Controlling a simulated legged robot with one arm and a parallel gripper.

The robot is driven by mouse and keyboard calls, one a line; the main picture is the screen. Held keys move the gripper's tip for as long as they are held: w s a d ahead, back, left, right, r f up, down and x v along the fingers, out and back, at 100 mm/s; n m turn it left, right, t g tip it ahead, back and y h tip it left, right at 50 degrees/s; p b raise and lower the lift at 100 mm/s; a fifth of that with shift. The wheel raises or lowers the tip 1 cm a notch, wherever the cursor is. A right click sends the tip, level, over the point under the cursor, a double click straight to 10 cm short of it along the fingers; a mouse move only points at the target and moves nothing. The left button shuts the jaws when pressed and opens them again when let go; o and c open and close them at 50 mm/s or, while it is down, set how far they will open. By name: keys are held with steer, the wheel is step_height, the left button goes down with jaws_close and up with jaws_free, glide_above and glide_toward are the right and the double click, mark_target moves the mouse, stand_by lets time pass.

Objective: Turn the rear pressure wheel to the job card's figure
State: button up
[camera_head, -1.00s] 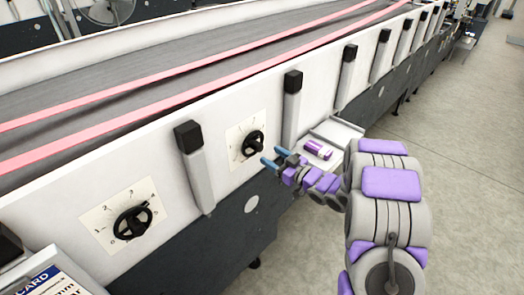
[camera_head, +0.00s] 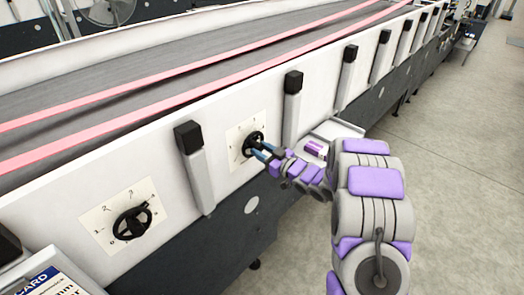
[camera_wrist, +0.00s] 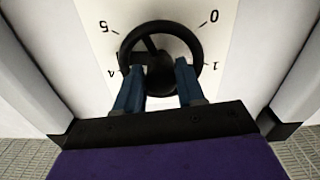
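The black pressure wheel (camera_head: 253,142) farther along the machine sits on a pale dial plate. In the wrist view this wheel (camera_wrist: 196,44) fills the middle, with dial figures 5, 0 and 1 readable around it and another partly hidden at the left. My gripper (camera_head: 264,151) is at this wheel. In the wrist view its two blue fingers (camera_wrist: 160,72) stand apart, one on each side of the dark hub, overlapping the wheel's lower part. I cannot tell whether they touch it. A second black wheel (camera_head: 132,222) is nearer, on its own dial plate. The job card (camera_head: 48,284) is cut off at lower left.
Upright posts with black caps (camera_head: 293,82) stand along the machine's side, including on both sides of the far wheel. A shelf (camera_head: 338,130) with a purple and white object (camera_head: 316,149) juts out right of the wheel. The floor (camera_head: 460,170) at right is clear.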

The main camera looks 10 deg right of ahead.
steer(key=c, duration=0.6)
steer(key=shift+d+n+b, duration=0.1)
steer(key=shift+n+b, duration=0.5)
steer(key=shift+n, duration=0.1)
steer(key=shift+n+b, duration=1)
steer(key=shift+n, duration=0.3)
steer(key=shift+r, duration=0.1)
steer(key=o, duration=1.1)
steer(key=shift+c, duration=0.2)
steer(key=p+v, duration=0.1)
steer(key=v, duration=1.6)
steer(key=shift+p, duration=0.3)
steer(key=shift+d, duration=0.1)
